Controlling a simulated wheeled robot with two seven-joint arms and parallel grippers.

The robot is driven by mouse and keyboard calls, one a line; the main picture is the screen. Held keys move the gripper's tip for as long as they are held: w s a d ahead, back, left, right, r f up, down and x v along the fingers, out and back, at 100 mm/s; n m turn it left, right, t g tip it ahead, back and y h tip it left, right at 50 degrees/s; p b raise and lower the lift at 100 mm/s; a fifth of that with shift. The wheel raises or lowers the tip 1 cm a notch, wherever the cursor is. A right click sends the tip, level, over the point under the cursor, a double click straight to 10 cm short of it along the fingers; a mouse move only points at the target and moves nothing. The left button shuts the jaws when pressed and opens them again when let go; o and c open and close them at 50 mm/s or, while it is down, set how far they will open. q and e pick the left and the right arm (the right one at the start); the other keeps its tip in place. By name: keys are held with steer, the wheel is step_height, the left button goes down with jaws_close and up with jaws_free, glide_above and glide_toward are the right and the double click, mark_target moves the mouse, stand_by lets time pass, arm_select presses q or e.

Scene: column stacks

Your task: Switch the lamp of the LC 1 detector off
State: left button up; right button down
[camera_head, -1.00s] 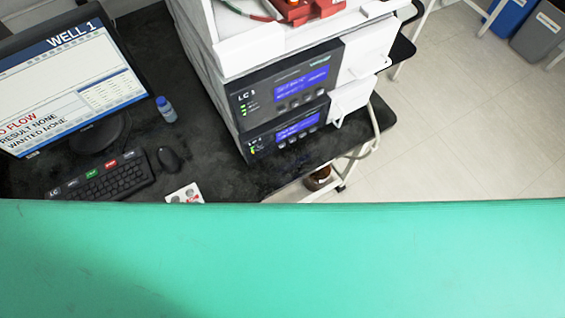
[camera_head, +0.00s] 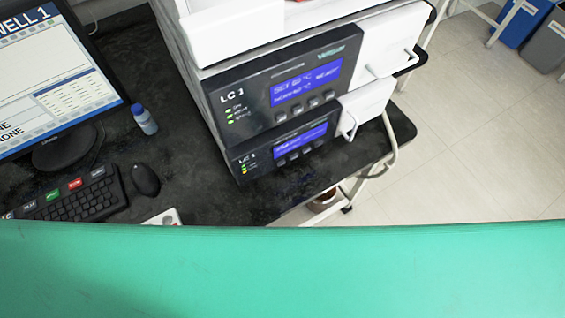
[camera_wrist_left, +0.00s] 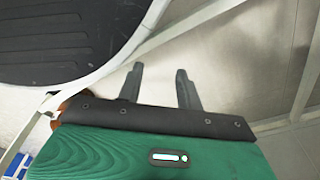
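In the head view, two dark front panels with blue displays sit one above the other in a white instrument stack. The upper panel (camera_head: 240,105) has a "SET" and "READY" display and green lights; the number after its LC label is not clear. The lower panel (camera_head: 262,158) has a smaller display, a row of buttons and small lights; its text is too small to read. I cannot tell from the labels which is the LC 1 detector. My left gripper (camera_wrist_left: 159,80) shows only in the left wrist view, with fingers apart and nothing between them. My right gripper is not in view.
A monitor (camera_head: 50,75), keyboard (camera_head: 75,196), mouse (camera_head: 145,179) and blue-capped bottle (camera_head: 144,120) are on the black bench (camera_head: 190,185) left of the stack. Open floor lies to the right, with blue and grey bins behind. A close green surface hides the lower part of the head view.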

arm_select(q)
jaws_close()
stand_by(0.5)
stand_by(1.2)
